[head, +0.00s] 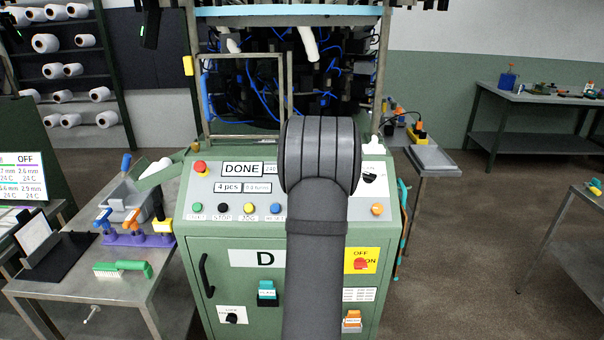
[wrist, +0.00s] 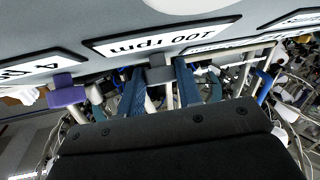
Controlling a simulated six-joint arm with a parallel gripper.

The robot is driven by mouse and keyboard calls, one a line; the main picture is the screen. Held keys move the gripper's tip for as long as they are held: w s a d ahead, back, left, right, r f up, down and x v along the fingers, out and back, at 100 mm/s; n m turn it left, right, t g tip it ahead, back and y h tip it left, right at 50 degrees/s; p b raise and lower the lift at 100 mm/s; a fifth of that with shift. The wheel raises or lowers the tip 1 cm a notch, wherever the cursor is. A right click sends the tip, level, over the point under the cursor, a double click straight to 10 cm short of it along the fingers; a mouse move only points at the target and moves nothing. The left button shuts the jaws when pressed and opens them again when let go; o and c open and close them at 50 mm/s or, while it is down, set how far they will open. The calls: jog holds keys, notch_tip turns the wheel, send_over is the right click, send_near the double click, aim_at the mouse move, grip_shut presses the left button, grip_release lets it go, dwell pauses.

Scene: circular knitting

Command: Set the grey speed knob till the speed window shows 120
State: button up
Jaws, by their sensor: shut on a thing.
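The speed window (wrist: 160,38) shows upside down in the wrist view and reads 100 rpm. The grey speed knob (wrist: 160,73) sits just beside that window on the panel. My gripper (wrist: 159,88) has its blue fingers on either side of the grey knob and is shut on it. In the head view my arm covers the knob, the speed window and my fingertips.
A purple knob (wrist: 67,93) sits beside the grey one in the wrist view. The green machine panel (head: 235,205) carries a DONE window (head: 242,169), a 4 pcs window (head: 228,187), a red button (head: 199,167) and a row of coloured buttons. A black selector (head: 369,177) stands right of my arm.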

jog(key=shift+d+n+g+y, duration=0.15)
jog(key=shift+n+g+y, duration=0.3)
jog(key=shift+n+y, duration=0.5)
jog(key=shift+d+n+g+y, duration=0.1)
jog(key=shift+n+g+y, duration=0.45)
jog(key=shift+n, duration=0.6)
jog(key=shift+r+n+y, duration=0.1)
jog(key=shift+n+y, duration=0.3)
jog(key=o, duration=1)
jog(key=v, duration=1.7)
jog(key=shift+s+d+r, duration=0.1)
